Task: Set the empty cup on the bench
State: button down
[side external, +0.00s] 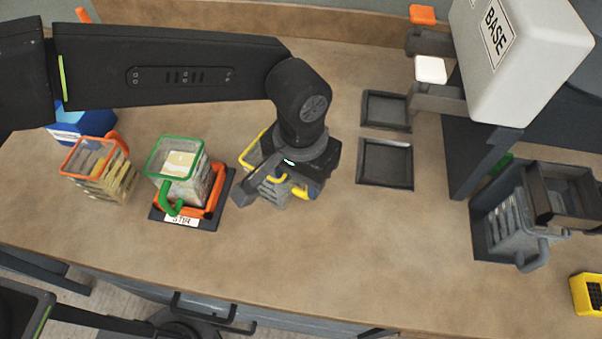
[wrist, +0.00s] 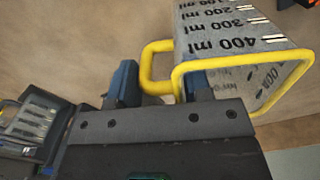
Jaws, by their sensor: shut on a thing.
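The cup with the yellow rim and handle is a clear, square measuring cup (side external: 270,190), partly hidden behind my gripper in the side view. In the wrist view its wall (wrist: 228,30) shows black millilitre marks, and no contents show through it. My gripper (wrist: 160,90) is shut on its yellow handle; in the side view my gripper (side external: 296,188) is over the middle of the bench (side external: 330,240). I cannot tell whether the cup's bottom touches the bench.
Two dark trays (side external: 386,163) lie right of my gripper. A grey-handled cup (side external: 515,230) stands far right. The front middle is clear.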

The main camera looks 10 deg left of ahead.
jog(key=shift+f, duration=0.35)
jog(key=c, duration=0.6)
grip_release()
jog(key=shift+o, duration=0.2)
jog(key=shift+r, duration=0.1)
notch_tip(320, 180, up, 12)
jog(key=shift+r, duration=0.15)
jog(key=shift+a, duration=0.1)
